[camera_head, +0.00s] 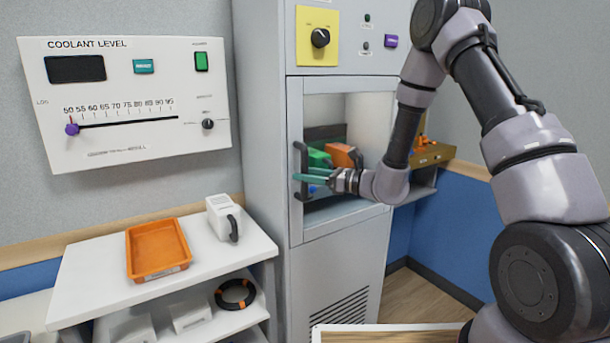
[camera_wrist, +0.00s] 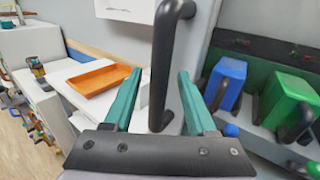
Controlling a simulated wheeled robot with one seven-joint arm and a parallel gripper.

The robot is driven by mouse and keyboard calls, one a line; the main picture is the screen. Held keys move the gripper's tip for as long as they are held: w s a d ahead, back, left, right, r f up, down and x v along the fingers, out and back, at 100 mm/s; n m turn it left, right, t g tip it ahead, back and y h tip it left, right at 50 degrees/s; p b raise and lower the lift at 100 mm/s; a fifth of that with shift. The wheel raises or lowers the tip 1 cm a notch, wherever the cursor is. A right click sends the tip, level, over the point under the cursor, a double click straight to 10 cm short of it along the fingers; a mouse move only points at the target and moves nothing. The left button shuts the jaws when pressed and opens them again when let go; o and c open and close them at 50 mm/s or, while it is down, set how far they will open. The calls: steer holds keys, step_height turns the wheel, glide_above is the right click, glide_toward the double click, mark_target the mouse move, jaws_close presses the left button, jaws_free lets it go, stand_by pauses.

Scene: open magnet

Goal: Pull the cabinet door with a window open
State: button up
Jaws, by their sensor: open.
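My gripper (camera_head: 308,179) reaches in from the right, at the handle. In the wrist view the teal fingers of my gripper (camera_wrist: 160,98) are spread, and the handle (camera_wrist: 160,70) stands between them with gaps on both sides. The jaws are not closed on it. The fingers hide part of the handle in the head view.
Behind the window are a green object (camera_head: 318,157) and an orange one (camera_head: 341,154). A white shelf (camera_head: 80,270) at left holds an orange tray (camera_head: 158,249) and a white handled object (camera_head: 222,217). A coolant panel (camera_head: 130,100) hangs on the wall.

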steer(key=shift+w+a, duration=0.1)
steer(key=shift+a, duration=0.15)
jaws_close()
stand_by(1.4)
